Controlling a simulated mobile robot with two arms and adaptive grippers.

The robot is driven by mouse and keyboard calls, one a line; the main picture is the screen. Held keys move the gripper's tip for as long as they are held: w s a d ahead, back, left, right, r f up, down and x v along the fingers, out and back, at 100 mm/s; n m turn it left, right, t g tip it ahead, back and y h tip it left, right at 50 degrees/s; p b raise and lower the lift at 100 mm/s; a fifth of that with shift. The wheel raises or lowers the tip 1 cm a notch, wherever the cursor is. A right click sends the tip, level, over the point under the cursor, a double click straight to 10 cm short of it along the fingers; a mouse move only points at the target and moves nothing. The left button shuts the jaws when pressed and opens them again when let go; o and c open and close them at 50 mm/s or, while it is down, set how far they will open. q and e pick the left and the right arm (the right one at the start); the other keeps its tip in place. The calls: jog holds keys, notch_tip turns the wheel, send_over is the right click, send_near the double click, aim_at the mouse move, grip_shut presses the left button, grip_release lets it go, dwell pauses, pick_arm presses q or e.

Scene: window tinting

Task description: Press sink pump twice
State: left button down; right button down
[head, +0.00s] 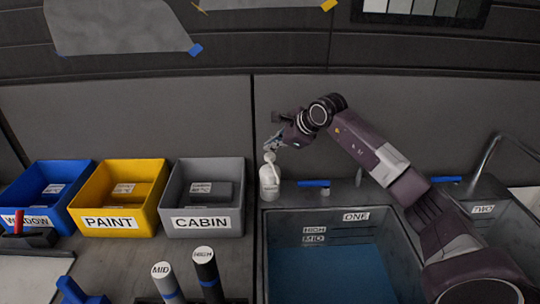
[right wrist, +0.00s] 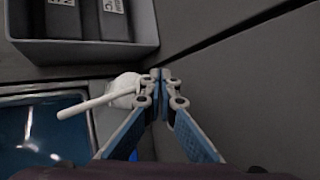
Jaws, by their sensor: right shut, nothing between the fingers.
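The white sink pump bottle (head: 269,180) stands at the back left corner of the sink (head: 262,240), beside the grey CABIN bin. My right gripper (head: 274,145) is shut and empty, close above the pump's head. In the right wrist view the shut fingertips (right wrist: 160,74) overlap the edge of the white pump (right wrist: 128,84), whose long spout points left. I cannot tell whether the fingertips touch the pump head. My left gripper is not in view.
Blue WINDOW (head: 22,221), yellow PAINT (head: 80,216) and grey CABIN (head: 165,212) bins stand left of the pump. A blue-handled tap (head: 314,184) is right of it. Two cylinders labelled MID (head: 163,270) and HIGH (head: 204,254) stand in front. A grey wall panel rises close behind.

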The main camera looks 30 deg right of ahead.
aim_at(270, 155)
jog(key=shift+f, duration=0.1)
jog(key=shift+f+b, duration=0.35)
jog(key=shift+b, duration=0.1)
dwell(0.5)
jog(key=shift+s+f+b, duration=0.15)
jog(key=shift+f+b, duration=0.7)
jog(key=shift+f, duration=0.3)
dwell(0.5)
dwell(0.3)
jog(key=shift+r+p, duration=0.85)
jog(key=shift+r, duration=0.55)
jog(key=shift+r, duration=0.2)
